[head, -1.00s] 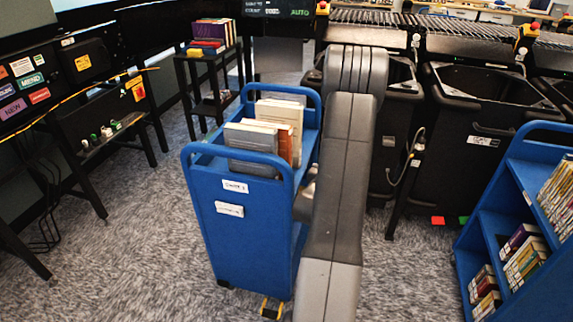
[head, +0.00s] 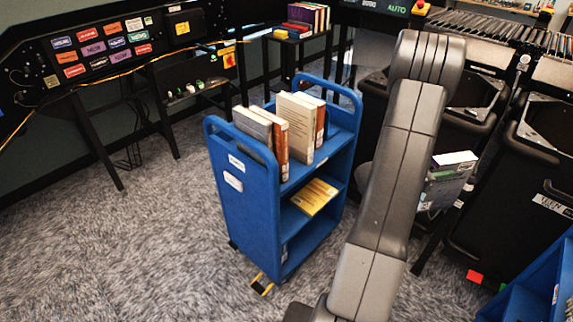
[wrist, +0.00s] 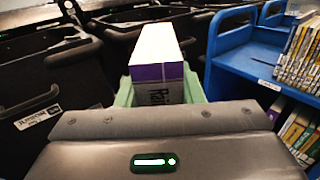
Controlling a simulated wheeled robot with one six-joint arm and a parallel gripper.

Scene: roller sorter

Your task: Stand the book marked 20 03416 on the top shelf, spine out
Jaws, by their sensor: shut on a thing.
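My gripper (wrist: 158,92) is shut on a book (wrist: 158,50) with pale page edges and a purple and grey cover, seen in the wrist view. Part of large print shows on it; I cannot read the number 20 03416. In the head view the held book (head: 450,178) shows just right of my arm, apart from the blue cart; my gripper is mostly hidden there. The cart's top shelf (head: 338,142) carries several upright books (head: 297,125), grey, orange and cream. It has bare room at its right side.
A yellow book (head: 314,196) lies flat on the cart's middle shelf. Black bins (head: 505,180) stand behind and right of my arm. Another blue cart (wrist: 240,58) with several books is at the right. A black side table (head: 290,40) holds books. Carpet is clear at front left.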

